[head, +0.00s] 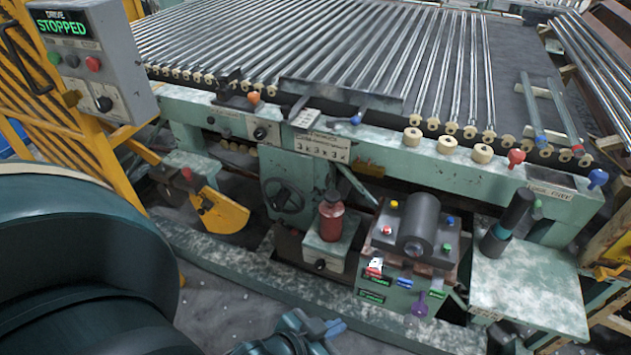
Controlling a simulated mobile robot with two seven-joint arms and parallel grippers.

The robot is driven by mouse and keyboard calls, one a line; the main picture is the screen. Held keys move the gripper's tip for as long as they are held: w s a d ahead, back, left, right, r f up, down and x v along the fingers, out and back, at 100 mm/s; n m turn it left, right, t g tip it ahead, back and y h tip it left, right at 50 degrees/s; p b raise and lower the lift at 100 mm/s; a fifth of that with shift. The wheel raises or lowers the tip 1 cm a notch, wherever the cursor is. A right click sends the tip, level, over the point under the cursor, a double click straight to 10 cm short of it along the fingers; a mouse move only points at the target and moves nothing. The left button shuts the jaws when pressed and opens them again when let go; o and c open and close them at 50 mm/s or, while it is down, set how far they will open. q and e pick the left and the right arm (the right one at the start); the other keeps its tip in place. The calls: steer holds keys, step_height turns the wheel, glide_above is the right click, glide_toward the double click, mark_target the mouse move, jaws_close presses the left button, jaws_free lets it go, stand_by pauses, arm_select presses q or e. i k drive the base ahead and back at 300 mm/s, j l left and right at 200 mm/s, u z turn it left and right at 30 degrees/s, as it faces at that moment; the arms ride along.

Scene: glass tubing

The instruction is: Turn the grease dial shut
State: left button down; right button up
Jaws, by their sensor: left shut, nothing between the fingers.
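A small black knob (320,265) sits on the front of a pale green box that carries a red pot (331,222). It looks like the grease dial, but I can read no label on it, and its setting is too small to tell. My left gripper (334,327) is at the bottom edge of the head view, below and in front of that box. Its blue fingertips are close together, shut and empty, and apart from the knob. Much of the gripper is cut off by the frame. My right gripper is not in view.
A handwheel (284,196) is left of the red pot. A panel with coloured buttons and a dark cylinder (417,222) stands right of it. A control box (92,55) reads STOPPED. A green rail (240,265) runs along the floor in front.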

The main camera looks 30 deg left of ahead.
mark_target(319, 266)
steer(key=j+u, duration=0.1)
steer(key=u, duration=0.35)
steer(key=k+j+u, duration=0.1)
steer(key=u, duration=0.35)
steer(key=k+z, duration=0.15)
steer(key=i+j, duration=0.05)
